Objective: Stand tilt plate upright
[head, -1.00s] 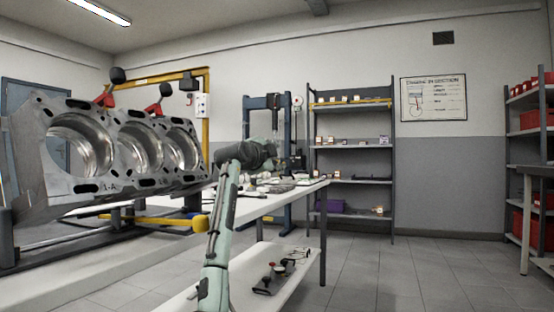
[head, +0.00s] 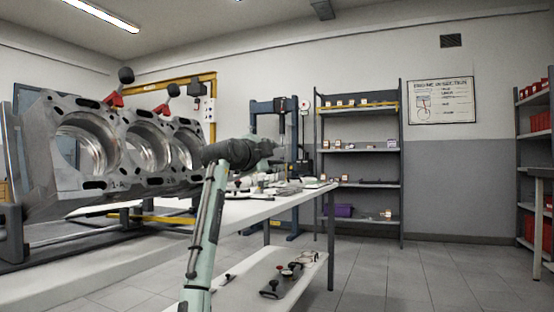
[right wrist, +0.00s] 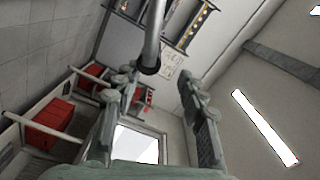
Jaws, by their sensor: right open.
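I cannot make out the tilt plate for certain. Several small pale and dark parts (head: 268,184) lie on the white workbench (head: 245,207), too small to tell apart. My right gripper (head: 272,146) is above the bench at the end of my green arm, with its fingers small and partly lost against the background. In the right wrist view my right gripper (right wrist: 165,105) has its two fingers spread apart with nothing held between them. A grey rod with a dark end (right wrist: 152,45) shows beyond them. My left gripper is not in view.
A large engine block (head: 110,155) on a stand fills the left. A press (head: 285,125) and a shelf rack (head: 360,150) stand behind. The floor (head: 430,280) at right is clear.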

